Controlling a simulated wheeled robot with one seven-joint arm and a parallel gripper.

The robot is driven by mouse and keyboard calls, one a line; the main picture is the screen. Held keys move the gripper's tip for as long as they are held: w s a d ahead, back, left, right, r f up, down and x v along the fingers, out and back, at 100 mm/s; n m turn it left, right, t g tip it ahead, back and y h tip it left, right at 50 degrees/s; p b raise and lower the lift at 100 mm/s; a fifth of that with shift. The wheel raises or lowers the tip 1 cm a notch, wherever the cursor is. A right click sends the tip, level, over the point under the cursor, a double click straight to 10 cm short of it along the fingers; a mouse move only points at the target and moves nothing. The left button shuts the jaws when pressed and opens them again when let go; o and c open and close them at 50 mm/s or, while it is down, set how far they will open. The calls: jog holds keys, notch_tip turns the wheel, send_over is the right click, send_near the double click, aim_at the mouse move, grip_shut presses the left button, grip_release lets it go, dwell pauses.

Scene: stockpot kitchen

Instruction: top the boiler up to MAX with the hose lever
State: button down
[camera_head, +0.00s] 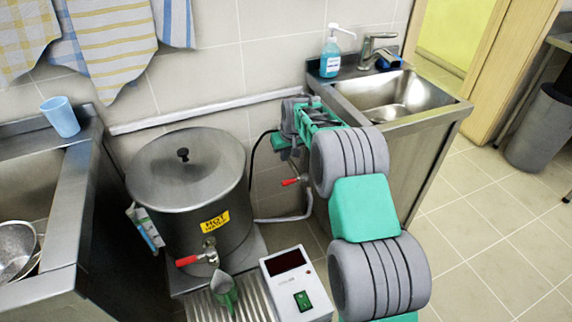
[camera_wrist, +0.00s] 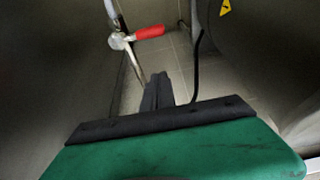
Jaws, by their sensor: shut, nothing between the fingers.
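The steel boiler (camera_head: 190,185) stands left of my arm with its lid on and a yellow hot-water label on its front. I cannot make out a MAX mark or the water level. The hose lever (camera_head: 290,181) is a small red handle on a valve near the wall, right of the boiler. In the wrist view the red lever (camera_wrist: 150,32) points right from its metal valve, beyond my fingers and apart from them. My gripper (camera_wrist: 158,90) is shut and empty. In the head view my arm partly hides the gripper and the valve's surroundings.
The sink cabinet (camera_head: 390,165) closes the right side, leaving a narrow gap.

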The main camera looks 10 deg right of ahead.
aim_at(294, 181)
notch_tip(294, 181, down, 8)
jog(key=s, duration=0.1)
jog(key=shift+b, duration=0.45)
jog(key=shift+s, duration=0.1)
